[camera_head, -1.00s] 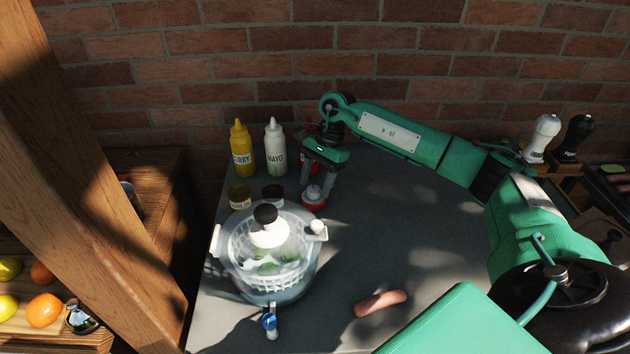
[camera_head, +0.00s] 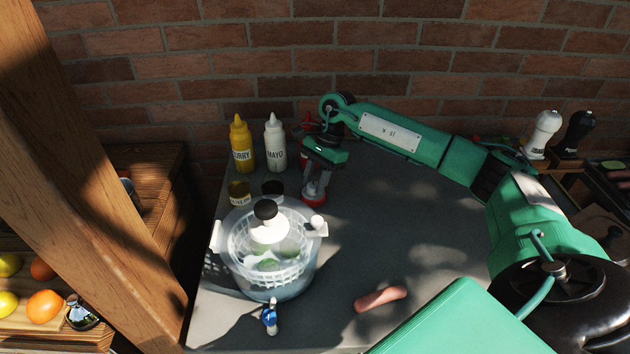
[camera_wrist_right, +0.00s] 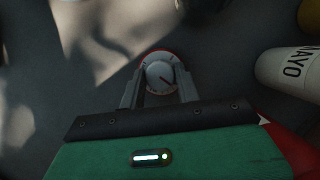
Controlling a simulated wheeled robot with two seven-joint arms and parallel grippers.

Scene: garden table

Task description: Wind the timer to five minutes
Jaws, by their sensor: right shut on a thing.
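The timer (camera_head: 313,204) is a small round piece with a red base, on the table behind the salad spinner. In the right wrist view the timer (camera_wrist_right: 161,72) shows its pale grey dial with a short red pointer and a red rim. My right gripper (camera_head: 316,190) reaches down to it from above. In the right wrist view the two fingers of my right gripper (camera_wrist_right: 162,90) stand on either side of the dial, shut on it. The fingers partly hide the timer in the head view. My left gripper is not in view.
A clear salad spinner (camera_head: 268,284) stands in front of the timer. Mustard-yellow (camera_head: 241,150) and white mayo (camera_head: 275,150) bottles and two dark-lidded jars (camera_head: 239,195) are to the left. A sausage (camera_head: 380,299) lies in front. The table (camera_head: 420,225) is clear at centre right.

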